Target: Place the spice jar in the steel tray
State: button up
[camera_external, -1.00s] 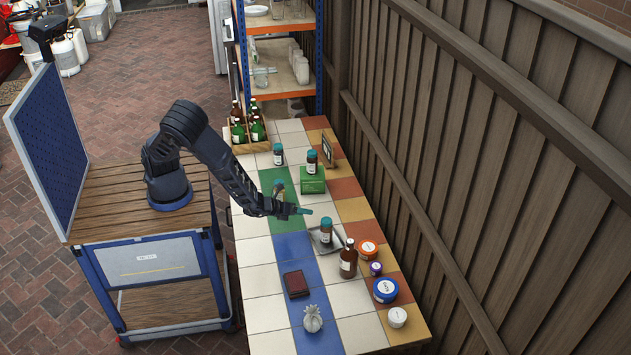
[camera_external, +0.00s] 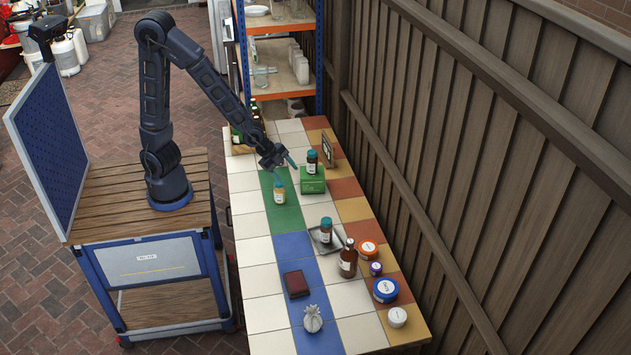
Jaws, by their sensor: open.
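The steel tray (camera_external: 341,241) lies on the tiled table, right of the blue tiles. A small jar with a teal lid and pale label (camera_external: 326,230) stands upright in it. A similar amber jar (camera_external: 279,192) stands on the green tiles, and a darker one (camera_external: 312,162) stands on a green box. I cannot tell from labels which is the spice jar. My gripper (camera_external: 283,166) is open, with teal fingertips pointing down and right, above the table just behind the amber jar and left of the green box. It hides the spot where another dark jar stood.
A brown bottle (camera_external: 348,259) stands close against the tray's front right. Several round tubs, such as the blue one (camera_external: 385,290), line the right edge. A dark red box (camera_external: 296,284) and a grey pineapple figure (camera_external: 312,319) stand in front. A frame (camera_external: 328,149) stands behind the green box.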

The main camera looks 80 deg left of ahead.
jog(key=s+a+r+n+g, duration=0.1)
jog(key=s+a+r+n, duration=0.5)
jog(key=s+a+r, duration=0.2)
jog(key=s+a+r+n+y, duration=0.1)
jog(key=s+a+r+n, duration=0.5)
jog(key=s+r, duration=0.7)
jog(key=s+a, duration=0.2)
jog(key=s, duration=0.1)
jog(key=shift+s+r+n+g+y, duration=0.2)
jog(key=shift+s+n+g+y, duration=0.1)
jog(key=shift+s+n+g, duration=0.1)
